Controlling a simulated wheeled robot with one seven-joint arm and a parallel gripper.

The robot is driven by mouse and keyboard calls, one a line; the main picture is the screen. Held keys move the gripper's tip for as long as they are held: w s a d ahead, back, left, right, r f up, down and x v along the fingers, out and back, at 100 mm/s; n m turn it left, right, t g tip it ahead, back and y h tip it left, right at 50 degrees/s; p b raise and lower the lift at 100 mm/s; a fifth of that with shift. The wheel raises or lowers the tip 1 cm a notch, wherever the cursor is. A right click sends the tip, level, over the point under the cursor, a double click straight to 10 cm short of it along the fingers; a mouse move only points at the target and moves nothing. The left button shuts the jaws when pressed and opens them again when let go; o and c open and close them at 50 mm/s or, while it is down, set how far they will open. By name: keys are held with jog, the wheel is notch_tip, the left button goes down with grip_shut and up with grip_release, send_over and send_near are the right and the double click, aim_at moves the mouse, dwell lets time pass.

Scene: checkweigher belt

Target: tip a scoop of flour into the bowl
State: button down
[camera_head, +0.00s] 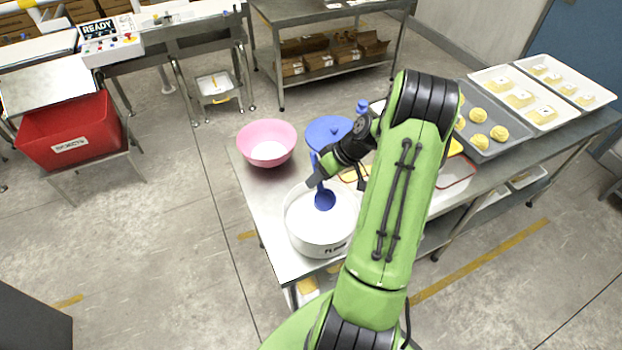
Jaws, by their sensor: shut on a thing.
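My gripper (317,179) is shut on the upright handle of a blue scoop (325,201). The scoop's cup is over or in the wide white tub (305,237), which holds white flour. I cannot tell whether the cup touches the flour. The cup looks blue inside, with no clear flour in it. The pink bowl (259,136) stands on the steel table behind and left of the tub, apart from my gripper. White stuff shows in its bottom. My arm hides part of the tub's right side.
A round blue lid (327,132) lies behind my gripper, right of the bowl. Trays of dough pieces (487,131) and packs (519,98) fill the table's right end. A red rejects bin (72,133) stands far left. Bare steel tabletop (262,193) lies between bowl and tub.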

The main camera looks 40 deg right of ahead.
jog(key=shift+s+f+b, duration=0.3)
jog(key=shift+f+b, duration=0.1)
jog(key=shift+f, duration=0.1)
notch_tip(320, 180, down, 14)
jog(key=b, duration=1)
jog(key=shift+w+r, duration=0.1)
jog(key=shift+r, duration=0.2)
jog(key=shift+r+p, duration=4)
jog(key=shift+r, duration=2.5)
jog(key=shift+f, duration=0.1)
